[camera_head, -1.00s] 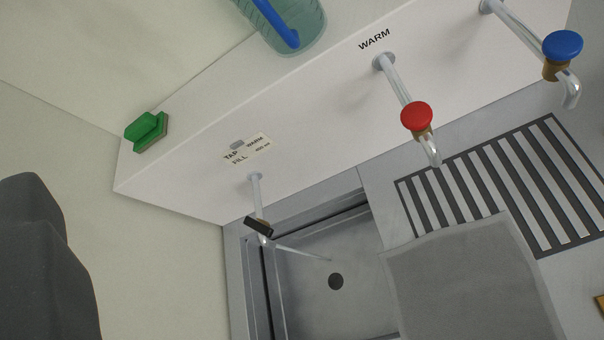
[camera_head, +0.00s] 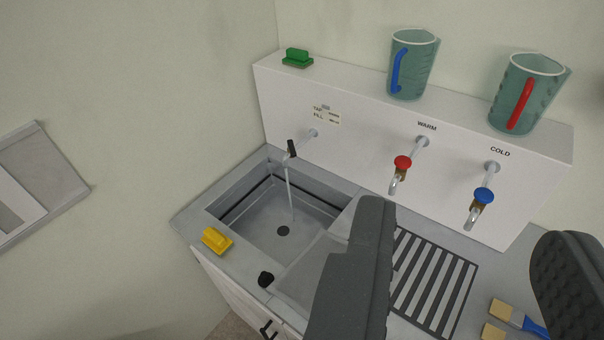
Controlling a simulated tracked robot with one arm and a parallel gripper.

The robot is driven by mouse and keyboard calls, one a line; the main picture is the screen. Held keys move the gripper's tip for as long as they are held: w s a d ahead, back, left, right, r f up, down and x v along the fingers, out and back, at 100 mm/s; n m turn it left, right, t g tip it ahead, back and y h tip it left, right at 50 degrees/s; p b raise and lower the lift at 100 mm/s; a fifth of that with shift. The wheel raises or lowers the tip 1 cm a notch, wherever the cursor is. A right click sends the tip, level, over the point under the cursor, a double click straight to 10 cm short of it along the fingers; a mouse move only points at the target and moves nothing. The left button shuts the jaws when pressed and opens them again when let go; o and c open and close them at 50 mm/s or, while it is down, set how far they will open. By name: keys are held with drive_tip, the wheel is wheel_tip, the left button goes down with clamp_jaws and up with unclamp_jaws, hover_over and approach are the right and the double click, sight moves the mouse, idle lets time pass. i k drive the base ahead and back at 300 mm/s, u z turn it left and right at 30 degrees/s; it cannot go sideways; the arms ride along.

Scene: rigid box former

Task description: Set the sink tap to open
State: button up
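The sink tap (camera_head: 291,150) has a black lever and sits on a thin pipe from the white back panel, left of the red and blue taps. A thin pale stream runs from its spout down into the sink basin (camera_head: 255,222), near the dark drain. The lever stands roughly upright in the picture. My gripper (camera_head: 465,225) is open and empty, with its dark fingers at the lower right. It is apart from the sink tap, and its left finger hides part of the counter.
The red-knobbed warm tap (camera_head: 402,163) and blue-knobbed cold tap (camera_head: 483,197) stick out from the panel. Two jugs, one blue-handled (camera_head: 412,65) and one red-handled (camera_head: 527,95), and a green block (camera_head: 297,58) stand on its ledge. A yellow block (camera_head: 217,241) sits by the basin.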

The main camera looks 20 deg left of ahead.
sight(289, 145)
drive_tip(key=k, duration=1)
drive_tip(key=u, duration=0.5)
drive_tip(key=i, duration=0.7)
drive_tip(key=u, duration=0.65)
drive_tip(key=i, duration=0.95)
drive_tip(key=z, duration=0.6)
drive_tip(key=i, duration=0.55)
drive_tip(key=z, duration=0.5)
